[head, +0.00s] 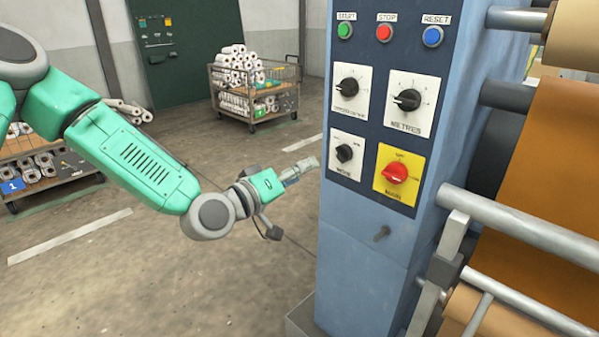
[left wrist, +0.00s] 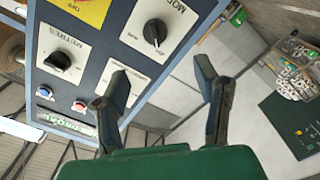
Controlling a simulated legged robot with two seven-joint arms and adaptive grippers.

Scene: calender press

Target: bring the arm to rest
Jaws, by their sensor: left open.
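My left arm comes in from the left in the head view, and its gripper (head: 304,167) points right toward the control panel (head: 384,100). The gripper is small there, just left of the panel's edge. In the left wrist view the two fingers of the left gripper (left wrist: 166,95) stand wide apart with nothing between them. The left finger overlaps the panel in the picture, and the right finger is over the floor. Whether the gripper touches the panel cannot be told. My right gripper is in neither view.
The blue machine column (head: 355,255) carries a red main switch (head: 395,173), several dials and buttons. Metal rollers and orange sheet (head: 550,170) are at the right. A wire cart (head: 254,92) with white rolls stands behind. The floor (head: 130,270) below the arm is clear.

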